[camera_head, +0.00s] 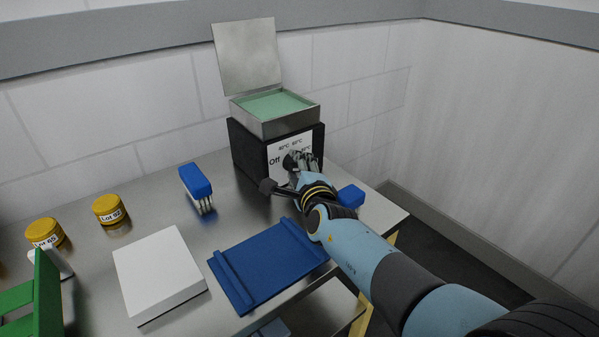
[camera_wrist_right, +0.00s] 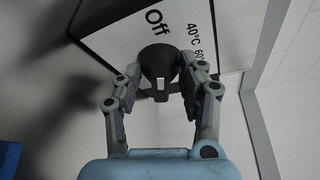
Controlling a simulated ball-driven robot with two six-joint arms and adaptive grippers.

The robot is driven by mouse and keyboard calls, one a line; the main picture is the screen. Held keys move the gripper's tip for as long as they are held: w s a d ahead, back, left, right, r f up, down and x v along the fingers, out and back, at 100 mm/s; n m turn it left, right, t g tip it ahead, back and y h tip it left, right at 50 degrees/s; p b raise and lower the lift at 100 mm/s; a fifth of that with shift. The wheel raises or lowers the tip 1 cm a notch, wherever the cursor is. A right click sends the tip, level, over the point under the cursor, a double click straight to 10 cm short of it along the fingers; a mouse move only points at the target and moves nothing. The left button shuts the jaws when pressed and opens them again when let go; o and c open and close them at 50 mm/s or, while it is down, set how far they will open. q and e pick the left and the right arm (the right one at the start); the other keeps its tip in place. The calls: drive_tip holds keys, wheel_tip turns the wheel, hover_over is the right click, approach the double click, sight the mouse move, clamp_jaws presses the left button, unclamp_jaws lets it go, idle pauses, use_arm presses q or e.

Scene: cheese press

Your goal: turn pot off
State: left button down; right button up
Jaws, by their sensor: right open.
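The pot (camera_head: 262,125) is a metal basin with green contents on a black base, its square lid (camera_head: 246,57) raised. Its white front panel (camera_head: 275,172) is marked "Off" and with temperatures. A dark knob (camera_wrist_right: 157,62) sits on the panel and shows in the right wrist view, with the "Off" label above it. My right gripper (camera_head: 297,160) is at the panel in the head view. In the wrist view its open fingers (camera_wrist_right: 160,82) stand on either side of the knob; I cannot tell whether they touch it. My left gripper is not in view.
A blue tray (camera_head: 268,265), a white block (camera_head: 158,270), a blue brush (camera_head: 196,184) and yellow jars (camera_head: 110,209) lie on the metal table. Another blue item (camera_head: 350,196) is beside my right arm. A green object (camera_head: 40,295) stands at the left edge.

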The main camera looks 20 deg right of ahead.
drive_tip(key=s, duration=0.5)
drive_tip(key=s+r, duration=0.1)
drive_tip(key=s, duration=0.1)
drive_tip(key=shift+s+a, duration=0.1)
drive_tip(key=shift+s, duration=0.05)
